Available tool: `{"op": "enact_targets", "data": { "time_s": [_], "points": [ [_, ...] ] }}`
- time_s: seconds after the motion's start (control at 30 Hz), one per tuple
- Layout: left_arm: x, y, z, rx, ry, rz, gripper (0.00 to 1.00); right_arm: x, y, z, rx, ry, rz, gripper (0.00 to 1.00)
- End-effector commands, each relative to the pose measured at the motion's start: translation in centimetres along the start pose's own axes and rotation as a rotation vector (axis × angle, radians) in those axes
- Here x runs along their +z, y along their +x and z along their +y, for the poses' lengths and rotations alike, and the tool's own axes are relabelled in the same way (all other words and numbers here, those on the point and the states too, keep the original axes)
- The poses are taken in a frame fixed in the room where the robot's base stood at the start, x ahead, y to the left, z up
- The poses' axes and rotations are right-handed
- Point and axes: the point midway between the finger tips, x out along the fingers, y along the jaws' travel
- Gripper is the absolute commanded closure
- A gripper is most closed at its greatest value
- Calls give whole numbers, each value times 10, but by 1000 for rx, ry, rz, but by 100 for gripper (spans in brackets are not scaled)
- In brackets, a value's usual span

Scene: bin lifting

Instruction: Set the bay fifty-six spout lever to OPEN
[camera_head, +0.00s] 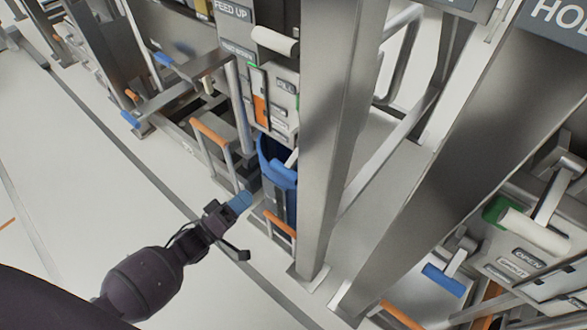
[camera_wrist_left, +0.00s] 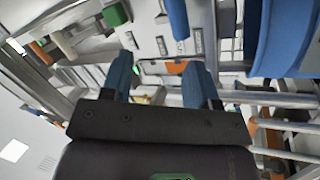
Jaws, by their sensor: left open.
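No bay number is readable, so I cannot tell which lever is bay fifty-six's. In the head view, a white-gripped lever (camera_head: 535,232) with a green end stands at the right, above a plate marked OPEN (camera_head: 528,255). A second white grip (camera_head: 275,40) sits at the top of the middle unit, under a FEED UP sign (camera_head: 233,11). My left gripper (camera_head: 243,228) is open and empty, low in front of the middle unit and apart from both white grips. Its blue fingers also show spread in the left wrist view (camera_wrist_left: 159,75). My right gripper is out of view.
A blue bin (camera_head: 277,165) stands in the middle unit near my left gripper. Orange-topped rails (camera_head: 210,132) and a broad steel post (camera_head: 333,130) stand close by. A blue-gripped lever (camera_head: 443,280) is at the lower right.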

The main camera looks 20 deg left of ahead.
Motion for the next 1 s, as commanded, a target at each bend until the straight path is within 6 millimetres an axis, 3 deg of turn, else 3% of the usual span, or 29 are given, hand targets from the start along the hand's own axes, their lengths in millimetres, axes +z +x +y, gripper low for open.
{"op": "enact_targets", "data": {
  "time_s": [0.03, 0.3, 0.57, 1.0],
  "points": [
    [14, -6, -26, 30, -78, -25, 45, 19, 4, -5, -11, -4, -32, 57],
    [14, 15, -56, 247, -353, -113, 45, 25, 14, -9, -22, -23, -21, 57],
    [9, 31, -53, 306, -413, -142, 45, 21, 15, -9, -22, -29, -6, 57],
    [14, 96, -31, 305, -410, -140, 45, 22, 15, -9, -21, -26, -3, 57]
  ]
}}
